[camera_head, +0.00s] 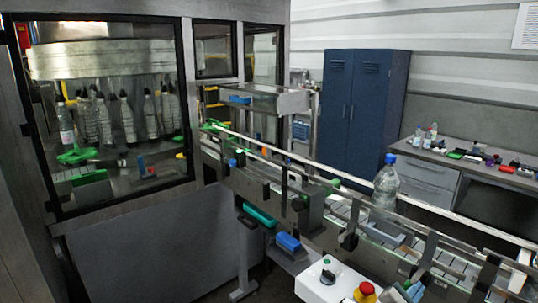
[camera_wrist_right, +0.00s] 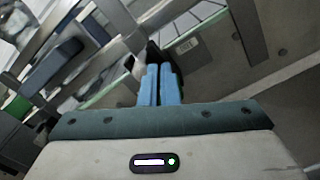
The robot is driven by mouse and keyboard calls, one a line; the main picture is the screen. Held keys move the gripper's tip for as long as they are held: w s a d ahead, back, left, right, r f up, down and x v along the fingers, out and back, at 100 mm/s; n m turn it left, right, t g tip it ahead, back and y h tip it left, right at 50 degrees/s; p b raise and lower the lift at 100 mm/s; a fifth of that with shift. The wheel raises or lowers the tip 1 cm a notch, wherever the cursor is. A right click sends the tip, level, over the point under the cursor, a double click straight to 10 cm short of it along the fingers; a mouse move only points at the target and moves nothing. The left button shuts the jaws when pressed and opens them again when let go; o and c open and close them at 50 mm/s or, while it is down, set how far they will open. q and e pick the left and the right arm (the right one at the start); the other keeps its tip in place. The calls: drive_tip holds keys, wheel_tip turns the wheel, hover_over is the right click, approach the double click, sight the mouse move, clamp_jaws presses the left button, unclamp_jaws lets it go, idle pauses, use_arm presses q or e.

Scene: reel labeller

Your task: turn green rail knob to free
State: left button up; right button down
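My right gripper (camera_wrist_right: 159,68) shows its two light blue fingers side by side in the right wrist view, with only a thin gap between them. A dark part (camera_wrist_right: 135,63) of the conveyor lies close to the fingertips; I cannot tell whether they touch it. In the head view the right gripper (camera_head: 413,288) is small at the bottom right, in front of the conveyor and partly hidden. A small green piece (camera_head: 335,182) sits on the conveyor rail; I cannot tell whether it is the green rail knob. A green block (camera_wrist_right: 16,106) is at the left of the wrist view. My left gripper is not in view.
A clear bottle with a blue cap (camera_head: 386,182) stands on the conveyor (camera_head: 455,264). Dark rail brackets (camera_head: 348,241) stick out along its near side. A white control box (camera_head: 318,284) with a red button (camera_head: 365,292) stands in front. A blue block (camera_head: 288,242) is below the conveyor.

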drive_tip(key=shift+a+f, duration=0.1)
idle(0.3)
drive_tip(key=shift+r+p+v, duration=0.25)
drive_tip(key=shift+p+v, duration=0.3)
drive_tip(key=shift+v, duration=0.9)
drive_tip(key=shift+r+p+v, duration=0.2)
drive_tip(key=shift+p+v, duration=0.3)
drive_tip(key=shift+v, duration=1)
drive_tip(key=shift+f, duration=0.1)
